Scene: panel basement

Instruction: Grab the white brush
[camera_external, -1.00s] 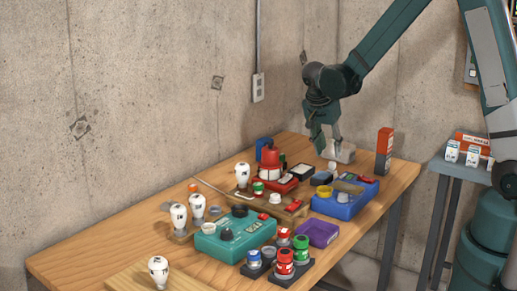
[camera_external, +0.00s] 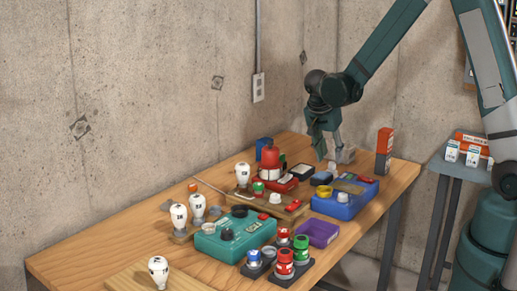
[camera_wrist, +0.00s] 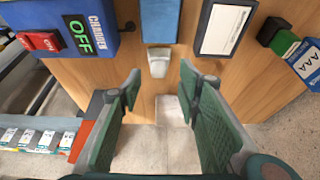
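The pale, whitish block-like thing (camera_external: 346,155) at the far right corner of the wooden table looks like the white brush. In the wrist view my gripper (camera_wrist: 161,86) is open, with a green finger on each side of the narrow part. I see no clear contact, and the height between the fingers and the brush is hard to tell.
An orange-red box (camera_external: 384,151) stands just right of my gripper. A small white piece (camera_wrist: 159,61) lies close to the fingertips. A blue box (camera_external: 345,200), a black-framed white card (camera_wrist: 225,28) and several crowded items are nearby. The table's edge is close.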

